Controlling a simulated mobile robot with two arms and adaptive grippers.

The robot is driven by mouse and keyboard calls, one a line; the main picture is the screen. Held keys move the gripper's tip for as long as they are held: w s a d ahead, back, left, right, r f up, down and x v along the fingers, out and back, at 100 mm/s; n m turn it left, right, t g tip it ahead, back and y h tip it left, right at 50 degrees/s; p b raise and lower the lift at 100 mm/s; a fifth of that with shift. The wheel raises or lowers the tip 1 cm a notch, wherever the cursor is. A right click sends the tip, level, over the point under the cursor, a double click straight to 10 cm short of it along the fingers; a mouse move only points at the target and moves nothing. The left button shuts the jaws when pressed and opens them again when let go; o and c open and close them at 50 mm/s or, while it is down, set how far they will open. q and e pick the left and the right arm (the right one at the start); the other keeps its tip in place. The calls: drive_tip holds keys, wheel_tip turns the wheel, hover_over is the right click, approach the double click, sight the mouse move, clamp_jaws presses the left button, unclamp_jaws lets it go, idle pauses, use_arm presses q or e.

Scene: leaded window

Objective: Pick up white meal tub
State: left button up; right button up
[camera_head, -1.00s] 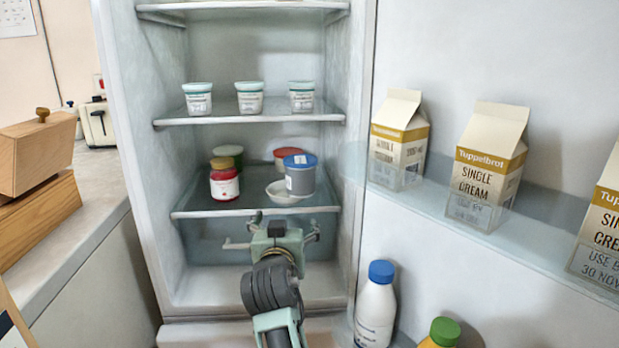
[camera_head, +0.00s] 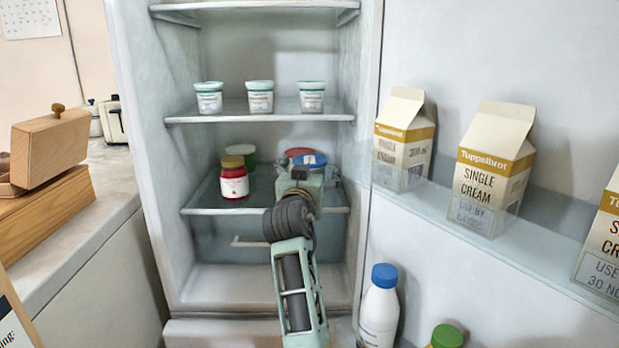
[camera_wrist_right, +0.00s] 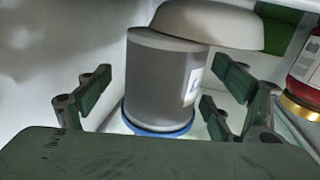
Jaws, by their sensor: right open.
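A white, shallow, rounded tub (camera_wrist_right: 207,22) shows in the right wrist view, at the top of the picture. It lies beyond a grey tub with a blue lid (camera_wrist_right: 155,80). In the head view the blue lid (camera_head: 308,160) shows above my right gripper (camera_head: 303,177), which hides the white tub. My right gripper is open, and its fingers (camera_wrist_right: 163,85) stand on either side of the grey tub in the wrist view. I cannot tell whether they touch it. My left gripper is not in view.
On the same shelf (camera_head: 215,209) stand a red jar with a gold lid (camera_head: 234,182), a green tub (camera_head: 241,151) and a red-lidded tub (camera_head: 298,152). Small white pots (camera_head: 260,97) stand on the shelf above. Cream cartons (camera_head: 490,170) and a blue-capped bottle (camera_head: 380,305) are in the open door.

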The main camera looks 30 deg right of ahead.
drive_tip(key=shift+c, duration=0.4)
drive_tip(key=c, duration=1.5)
drive_tip(key=shift+c, duration=1.3)
drive_tip(key=shift+r, duration=0.2)
